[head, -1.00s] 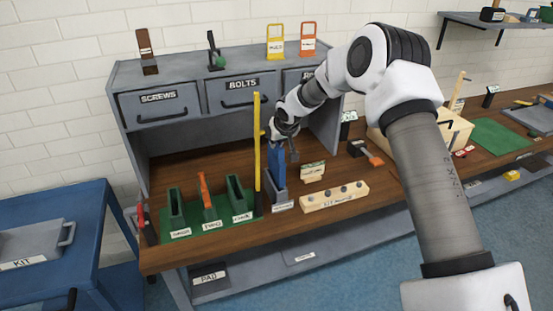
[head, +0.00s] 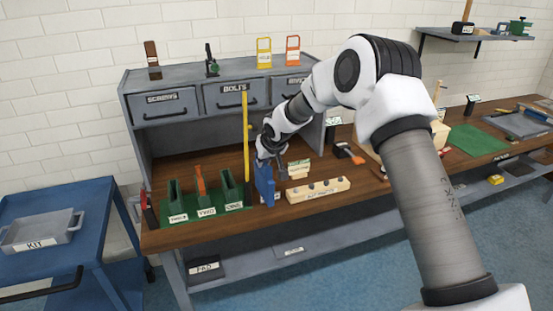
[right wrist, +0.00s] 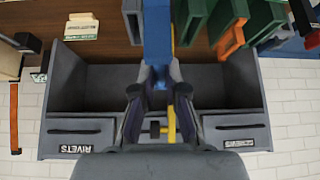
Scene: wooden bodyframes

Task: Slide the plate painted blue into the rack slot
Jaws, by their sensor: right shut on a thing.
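The blue plate (head: 264,184) is upright in my right gripper (head: 268,157), which is shut on its top end. In the right wrist view the blue plate (right wrist: 157,35) runs up from between the fingers (right wrist: 160,88). A grey slotted holder (right wrist: 131,18) stands close beside the plate; whether they touch I cannot tell. In the head view the plate mostly covers this holder. The green rack (head: 205,205) stands to the left with upright slots; an orange plate (head: 200,182) stands in the middle one. My left gripper is not in view.
A tall yellow post (head: 246,140) rises between rack and plate. A wooden block with holes (head: 318,191) lies to the right, a small labelled holder (head: 299,168) behind it. The grey drawer unit (head: 225,97) stands behind. A blue cart (head: 75,215) is at left.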

